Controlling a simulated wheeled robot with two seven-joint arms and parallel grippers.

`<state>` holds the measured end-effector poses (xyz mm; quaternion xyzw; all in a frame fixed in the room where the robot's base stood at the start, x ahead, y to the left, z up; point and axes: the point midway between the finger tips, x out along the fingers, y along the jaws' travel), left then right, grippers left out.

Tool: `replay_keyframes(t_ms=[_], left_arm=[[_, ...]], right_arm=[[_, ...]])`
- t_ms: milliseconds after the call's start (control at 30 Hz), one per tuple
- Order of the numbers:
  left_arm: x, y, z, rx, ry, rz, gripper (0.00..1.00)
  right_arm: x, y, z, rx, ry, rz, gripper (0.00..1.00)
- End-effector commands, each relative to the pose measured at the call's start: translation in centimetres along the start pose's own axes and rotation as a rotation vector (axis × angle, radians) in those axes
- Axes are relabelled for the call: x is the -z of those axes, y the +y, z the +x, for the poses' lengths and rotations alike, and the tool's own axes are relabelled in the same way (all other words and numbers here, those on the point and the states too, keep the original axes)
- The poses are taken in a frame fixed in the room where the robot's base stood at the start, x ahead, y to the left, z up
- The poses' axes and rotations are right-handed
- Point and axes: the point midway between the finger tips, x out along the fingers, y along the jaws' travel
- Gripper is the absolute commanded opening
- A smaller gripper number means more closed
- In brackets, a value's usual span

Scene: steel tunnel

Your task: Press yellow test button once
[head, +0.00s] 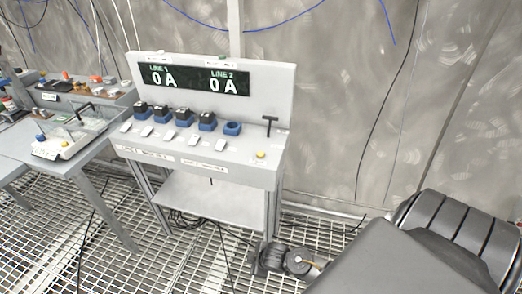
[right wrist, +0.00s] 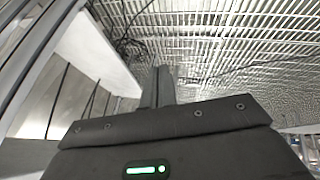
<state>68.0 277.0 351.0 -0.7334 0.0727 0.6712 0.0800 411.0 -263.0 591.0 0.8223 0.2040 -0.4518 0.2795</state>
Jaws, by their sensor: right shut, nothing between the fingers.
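The yellow button (head: 261,155) is a small round cap on the right part of the grey test bench's top (head: 190,148), in front of a black T-shaped handle (head: 270,124). My right gripper (head: 264,259) is low beside the bench's right front leg, well below the button. In the right wrist view its fingers (right wrist: 159,86) are together and empty, with the grid floor beyond. The button does not show in the right wrist view. My left gripper is not in view.
Blue sockets (head: 232,128), several with black blocks, and white switches line the bench top under a display (head: 194,79) reading 0 A for both lines. A lower shelf (head: 210,200) and cables lie below. Another table (head: 75,150) stands left.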

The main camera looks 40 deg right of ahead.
Motion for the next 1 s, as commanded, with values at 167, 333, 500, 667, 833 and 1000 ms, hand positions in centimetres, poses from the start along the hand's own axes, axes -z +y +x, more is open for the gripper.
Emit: replay_keyframes(t_ms=[167, 333, 500, 667, 833, 1000], left_arm=[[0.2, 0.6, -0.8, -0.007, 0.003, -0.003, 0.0], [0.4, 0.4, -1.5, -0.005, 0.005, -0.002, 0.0], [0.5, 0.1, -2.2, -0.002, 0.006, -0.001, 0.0], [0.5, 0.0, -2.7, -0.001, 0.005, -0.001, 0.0], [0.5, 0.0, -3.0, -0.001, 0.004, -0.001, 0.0], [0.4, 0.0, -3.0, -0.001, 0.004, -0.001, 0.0]], right_arm=[[9.4, 9.3, -3.3, -0.097, 0.17, -0.403, 0.0], [16.3, 17.3, -8.6, -0.198, 0.261, -0.844, 0.0], [19.6, 24.9, -15.4, -0.284, 0.25, -1.272, 0.0], [19.3, 31.1, -21.8, -0.313, 0.162, -1.584, 0.0], [17.6, 34.9, -26.0, -0.304, 0.083, -1.742, 0.0], [16.6, 36.2, -27.7, -0.294, 0.05, -1.795, 0.0]])
